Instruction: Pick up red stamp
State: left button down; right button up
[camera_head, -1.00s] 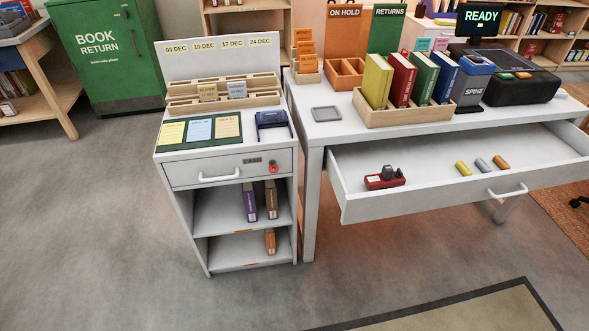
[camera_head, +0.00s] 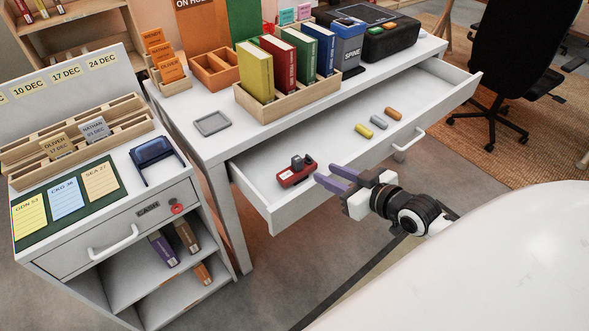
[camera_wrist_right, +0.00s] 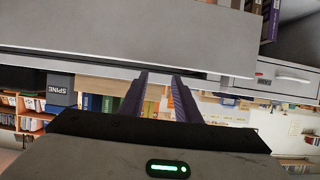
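The red stamp (camera_head: 295,171) with a dark grey top lies in the left part of the open drawer (camera_head: 270,207) in the head view. My right gripper (camera_head: 336,178) is just right of the stamp, above the drawer's front edge, with its purple fingers pointing left towards it. The fingers are apart with nothing between them. The right wrist view shows the two fingers (camera_wrist_right: 160,88) parallel with a gap, in front of a pale drawer panel (camera_wrist_right: 150,28); the stamp does not show there. My left gripper is not in view.
Yellow (camera_head: 364,130), grey (camera_head: 379,121) and orange (camera_head: 393,113) small cylinders lie further right in the drawer. A wooden book bin (camera_head: 290,108) and a grey tray (camera_head: 212,123) stand on the desk above. A white cabinet (camera_head: 75,260) stands left. A black chair (camera_head: 510,50) is at right.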

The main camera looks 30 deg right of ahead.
aim_at(301, 163)
jog(key=b+x, duration=0.1)
jog(key=x, duration=0.4)
jog(key=b+x, duration=0.1)
jog(key=x, duration=0.5)
jog(key=shift+f, duration=0.3)
grip_shut()
